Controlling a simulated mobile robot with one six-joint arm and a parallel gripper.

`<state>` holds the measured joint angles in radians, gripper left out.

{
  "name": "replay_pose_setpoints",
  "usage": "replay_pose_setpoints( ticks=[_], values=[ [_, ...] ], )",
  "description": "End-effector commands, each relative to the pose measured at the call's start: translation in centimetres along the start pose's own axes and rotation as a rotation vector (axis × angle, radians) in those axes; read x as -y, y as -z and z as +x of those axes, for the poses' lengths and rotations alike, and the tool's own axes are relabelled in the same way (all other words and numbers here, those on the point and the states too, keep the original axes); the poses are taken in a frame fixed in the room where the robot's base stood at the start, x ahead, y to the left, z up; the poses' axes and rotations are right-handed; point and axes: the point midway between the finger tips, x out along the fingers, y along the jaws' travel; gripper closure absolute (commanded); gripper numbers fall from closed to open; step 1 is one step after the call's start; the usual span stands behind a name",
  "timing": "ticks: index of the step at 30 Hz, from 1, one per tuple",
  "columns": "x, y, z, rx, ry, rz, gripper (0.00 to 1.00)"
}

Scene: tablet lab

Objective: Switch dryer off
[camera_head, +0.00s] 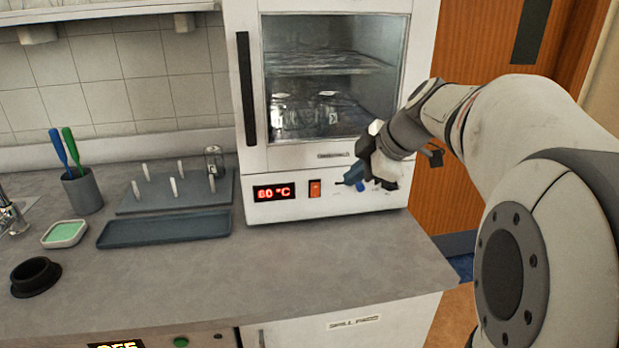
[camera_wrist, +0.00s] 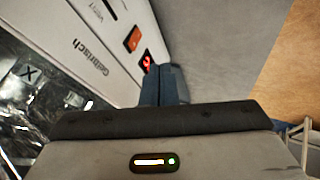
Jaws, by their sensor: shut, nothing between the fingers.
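The white dryer (camera_head: 285,208) stands at the back of the counter, its glass door closed. Its red display (camera_head: 273,192) is lit and reads 60 °C. The orange-red rocker switch (camera_head: 315,188) sits right of the display; it also shows in the wrist view (camera_wrist: 133,39). My gripper (camera_head: 350,178) is shut and empty, in front of the panel just right of the switch. In the wrist view its blue fingertips (camera_wrist: 163,72) are together beside the lit display. I cannot tell whether they touch the panel. My gripper hides part of the panel's right side.
A peg rack (camera_head: 150,195) with one small glass vessel, a grey tray (camera_head: 165,230), a cup with two brushes (camera_head: 83,192), a green sponge dish (camera_head: 64,233) and a black ring (camera_head: 35,277) stand left of the dryer. The front counter is clear.

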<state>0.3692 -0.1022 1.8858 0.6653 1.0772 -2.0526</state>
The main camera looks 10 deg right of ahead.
Motion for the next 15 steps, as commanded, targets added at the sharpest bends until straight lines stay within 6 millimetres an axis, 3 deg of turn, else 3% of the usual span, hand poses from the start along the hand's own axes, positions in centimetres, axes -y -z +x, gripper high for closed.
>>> replay_pose_setpoints(
  ticks=[8, 15],
  values=[
    [0.1, 0.0, 1.3, -0.001, 0.003, 0.002, 1.00],
    [0.2, 0.1, 6.0, -0.001, 0.007, 0.002, 1.00]
  ],
)
